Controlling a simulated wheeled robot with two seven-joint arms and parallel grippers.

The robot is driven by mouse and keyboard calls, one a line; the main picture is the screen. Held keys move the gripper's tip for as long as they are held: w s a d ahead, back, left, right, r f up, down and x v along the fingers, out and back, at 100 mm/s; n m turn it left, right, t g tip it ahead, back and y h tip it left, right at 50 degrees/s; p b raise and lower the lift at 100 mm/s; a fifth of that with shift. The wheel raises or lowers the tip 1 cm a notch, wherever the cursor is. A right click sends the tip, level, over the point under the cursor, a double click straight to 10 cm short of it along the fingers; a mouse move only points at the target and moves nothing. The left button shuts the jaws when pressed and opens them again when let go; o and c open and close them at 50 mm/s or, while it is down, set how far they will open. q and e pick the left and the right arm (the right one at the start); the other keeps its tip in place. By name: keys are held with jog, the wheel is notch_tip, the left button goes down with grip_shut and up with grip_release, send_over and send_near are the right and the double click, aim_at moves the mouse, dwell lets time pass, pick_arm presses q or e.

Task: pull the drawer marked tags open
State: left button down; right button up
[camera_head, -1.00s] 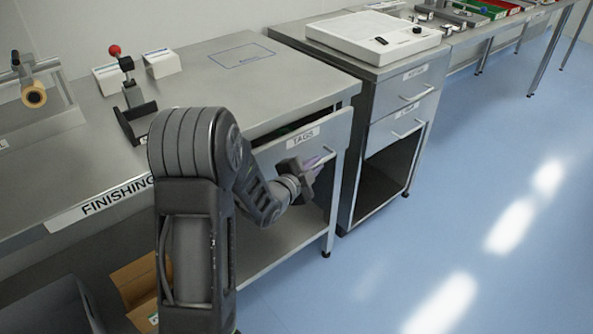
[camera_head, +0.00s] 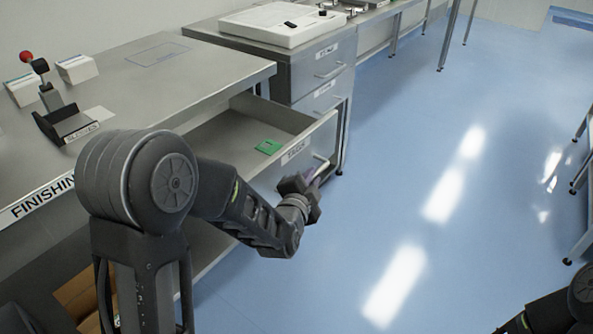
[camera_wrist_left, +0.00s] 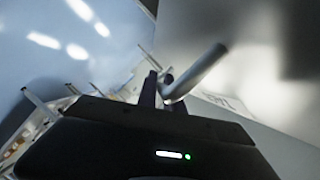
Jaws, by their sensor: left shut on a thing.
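The tags drawer (camera_head: 283,158) is pulled well out from under the finishing bench in the head view, and its inside shows. A green item (camera_head: 268,146) lies in it. My left gripper (camera_head: 314,180) is at the front of the drawer, shut on its bar handle (camera_head: 321,163). In the left wrist view the handle (camera_wrist_left: 196,73) runs up from between the fingers (camera_wrist_left: 160,92), in front of the pale drawer front with its label (camera_wrist_left: 215,101). Part of my right arm (camera_head: 560,305) shows at the bottom right corner; its gripper is not in view.
The finishing bench (camera_head: 205,67) carries small white boxes (camera_head: 77,68) and a red-knobbed tool (camera_head: 62,113). A cabinet with two more drawers (camera_head: 327,72) stands close beyond the open drawer. Blue floor (camera_head: 400,190) to the right is clear.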

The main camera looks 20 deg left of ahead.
pick_arm(q)
jog(key=shift+s+d, duration=0.2)
jog(key=shift+d, duration=0.3)
jog(key=c, duration=1.5)
grip_release()
jog(key=p+v, duration=0.7)
jog(key=shift+s+r+p, duration=0.15)
jog(key=shift+s+p, duration=0.2)
